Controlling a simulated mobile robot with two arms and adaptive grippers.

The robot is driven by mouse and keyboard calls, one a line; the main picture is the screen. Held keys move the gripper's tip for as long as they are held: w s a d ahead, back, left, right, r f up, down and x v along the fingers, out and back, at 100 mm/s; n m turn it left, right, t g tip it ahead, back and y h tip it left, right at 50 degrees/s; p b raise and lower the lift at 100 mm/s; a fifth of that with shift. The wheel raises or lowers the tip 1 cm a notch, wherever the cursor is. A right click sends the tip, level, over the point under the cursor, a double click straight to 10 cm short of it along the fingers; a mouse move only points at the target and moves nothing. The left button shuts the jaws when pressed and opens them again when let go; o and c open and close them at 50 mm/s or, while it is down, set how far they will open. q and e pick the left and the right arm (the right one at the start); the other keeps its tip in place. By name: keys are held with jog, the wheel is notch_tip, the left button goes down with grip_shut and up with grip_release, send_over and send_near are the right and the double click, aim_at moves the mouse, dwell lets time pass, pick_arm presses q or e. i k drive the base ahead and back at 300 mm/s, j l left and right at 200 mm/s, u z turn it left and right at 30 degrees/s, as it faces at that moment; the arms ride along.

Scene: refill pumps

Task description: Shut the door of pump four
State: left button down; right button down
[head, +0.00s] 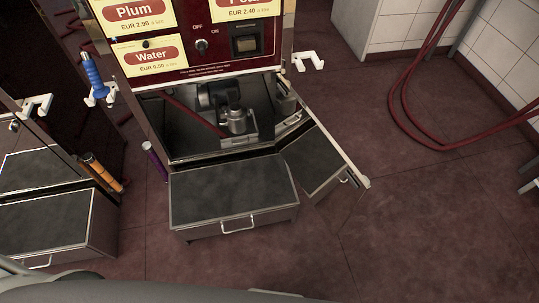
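A dispenser pump (207,45) with a red panel stands at the upper middle in the head view. Its labels read Plum and Water, and another is cut off by the top edge. I see no pump number, so I cannot tell whether this is pump four. Its lower door (318,160) stands open, swung out toward the front right. A small handle (345,180) shows near its free end. The open compartment holds a grey metal motor or pump unit (237,120). Neither gripper is in view.
A dark-topped drawer or step (233,190) with a handle juts out in front of the compartment, close to the door. Another unit (45,215) stands at the left, with an orange nozzle (100,172) nearby. Red hoses (405,105) hang at the right. Floor (430,220) right of the door is clear.

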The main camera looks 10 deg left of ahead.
aim_at(319, 164)
jog(key=i+l+u, duration=0.1)
jog(key=l+u, duration=1.5)
jog(key=k+l, duration=0.05)
